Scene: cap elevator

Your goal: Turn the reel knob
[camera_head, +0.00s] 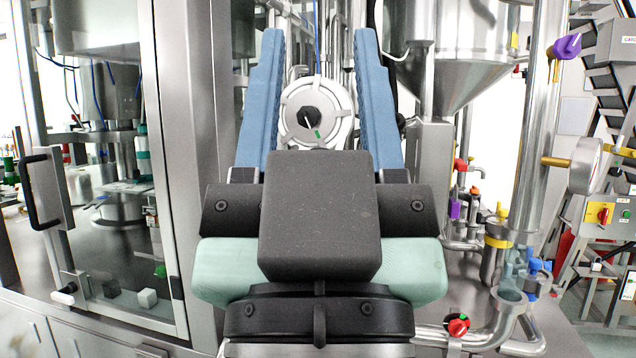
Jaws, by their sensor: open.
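The reel (333,97) is a light grey round disc with a black knob (306,119) at its centre. My gripper (318,42) is open, with one blue finger on each side of the reel in the picture. The knob shows between the fingers, with nothing held. The gripper's dark body covers the area below the reel. I cannot tell how far the fingertips are from the knob.
A glass-doored metal cabinet (185,150) with a black handle (38,190) stands on the left. On the right are a steel funnel (450,60), a vertical pipe with a purple knob (565,46), a gauge (585,166) and several coloured valves.

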